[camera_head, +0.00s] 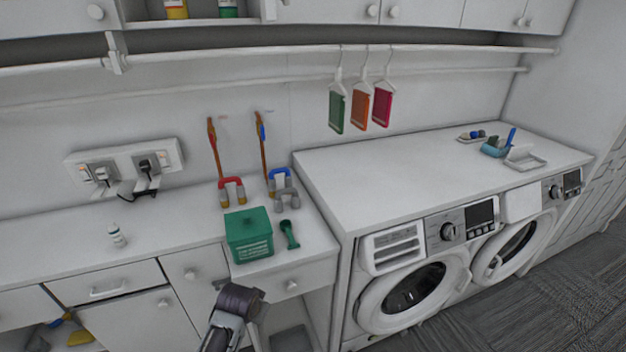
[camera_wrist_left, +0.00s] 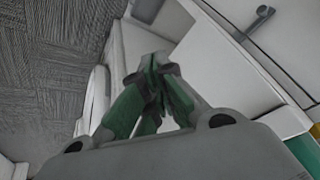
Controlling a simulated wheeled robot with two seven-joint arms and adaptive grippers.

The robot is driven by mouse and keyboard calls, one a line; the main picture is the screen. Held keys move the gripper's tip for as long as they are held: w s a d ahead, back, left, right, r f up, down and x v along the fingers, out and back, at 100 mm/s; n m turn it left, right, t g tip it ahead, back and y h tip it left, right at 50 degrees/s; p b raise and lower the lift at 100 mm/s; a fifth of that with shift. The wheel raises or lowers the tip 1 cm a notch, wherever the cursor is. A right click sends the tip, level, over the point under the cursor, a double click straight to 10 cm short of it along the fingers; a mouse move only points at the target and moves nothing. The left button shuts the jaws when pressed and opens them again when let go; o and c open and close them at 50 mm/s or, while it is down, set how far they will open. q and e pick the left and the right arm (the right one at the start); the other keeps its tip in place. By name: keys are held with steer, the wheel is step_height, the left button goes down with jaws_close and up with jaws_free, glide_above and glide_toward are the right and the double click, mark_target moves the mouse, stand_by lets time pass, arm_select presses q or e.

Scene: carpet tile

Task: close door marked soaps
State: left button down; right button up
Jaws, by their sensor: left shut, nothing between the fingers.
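No label reading soaps is legible in either view, so I cannot tell which door it is on. In the head view, white lower doors (camera_head: 130,322) and a knobbed front (camera_head: 195,272) lie below the left counter. White upper cabinet doors (camera_head: 405,10) run along the top. My left gripper (camera_wrist_left: 155,72) shows in the left wrist view, its fingers together and empty. Beside it there is a pale panel with a dark bar handle (camera_wrist_left: 262,18), apart from the fingertips. A dark-ended arm link of mine rises at the bottom centre of the head view. My right gripper is not seen.
A green box (camera_head: 248,235) stands at the left counter's front edge, with a green brush (camera_head: 289,234) beside it. Two washing machines (camera_head: 410,290) stand to the right. Hanging tags (camera_head: 360,104) hang from a rail. Grey carpet (camera_head: 560,300) lies clear at lower right.

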arm_select(q)
steer(key=w+d+r+m+t, duration=0.2)
steer(key=w+d+r, duration=0.3)
steer(key=r, duration=0.9)
steer(key=w+d+r+m+t+y, duration=0.15)
steer(key=w+d+r, duration=0.3)
steer(key=r, duration=1.05)
steer(key=w+d+r+m+t, duration=0.3)
steer(key=w+d+r, duration=0.25)
steer(key=r, duration=0.85)
steer(key=s+d+r+t+y, duration=0.1)
steer(key=s+d+r, duration=0.1)
steer(key=r, duration=0.9)
steer(key=s+d+r+m+t+y, duration=0.1)
steer(key=s+r, duration=0.4)
steer(key=r, duration=0.6)
steer(key=s+d+r+m+t+y, duration=0.1)
steer(key=s+d+r+t+y, duration=0.2)
steer(key=r, duration=0.8)
steer(key=shift+s+d+r, duration=0.35)
steer(key=shift+d, duration=0.75)
steer(key=shift+w+m+t, duration=0.1)
steer(key=shift+m+t, duration=0.15)
